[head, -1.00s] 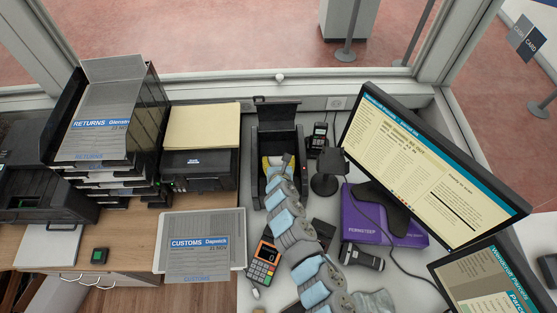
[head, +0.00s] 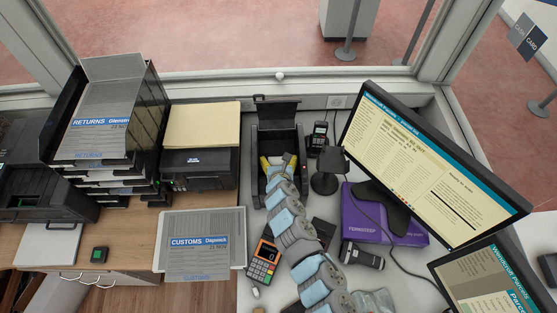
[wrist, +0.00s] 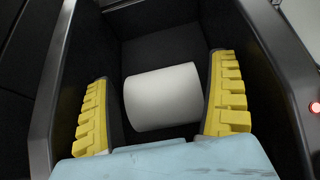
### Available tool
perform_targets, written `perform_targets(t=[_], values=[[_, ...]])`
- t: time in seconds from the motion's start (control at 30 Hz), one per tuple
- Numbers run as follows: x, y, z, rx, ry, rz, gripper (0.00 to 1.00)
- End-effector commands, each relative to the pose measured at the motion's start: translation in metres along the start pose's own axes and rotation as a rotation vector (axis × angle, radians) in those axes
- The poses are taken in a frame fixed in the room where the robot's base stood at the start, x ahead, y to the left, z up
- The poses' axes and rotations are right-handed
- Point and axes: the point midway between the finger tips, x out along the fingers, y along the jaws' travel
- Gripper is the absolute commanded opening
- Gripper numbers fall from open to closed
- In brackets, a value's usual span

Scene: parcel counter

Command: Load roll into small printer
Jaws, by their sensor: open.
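The small printer (head: 276,128) stands at the back of the counter with its black lid raised. The white paper roll (wrist: 163,97) lies on its side in the printer's dark bay in the wrist view. My gripper (wrist: 163,100) is open inside the bay, with one yellow ridged finger on each side of the roll. A gap shows between the left finger and the roll; the right finger is close to the roll's end, and I cannot tell whether it touches. In the head view my gripper hides the roll.
A card terminal (head: 264,262) lies left of my arm. A black stand (head: 327,172), a phone handset (head: 318,136) and a purple box (head: 372,218) are to the right of the printer. A wider black printer (head: 199,170) stands at its left.

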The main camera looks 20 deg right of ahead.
Motion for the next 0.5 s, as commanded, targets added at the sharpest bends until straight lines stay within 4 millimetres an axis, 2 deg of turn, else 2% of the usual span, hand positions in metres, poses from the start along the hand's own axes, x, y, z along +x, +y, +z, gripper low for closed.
perform_targets(t=[0.07,0.5], values=[[-0.005,0.0,0.009,0.003,-0.002,0.0,0.9],[-0.046,-0.001,0.006,-0.002,-0.002,0.001,0.9]])
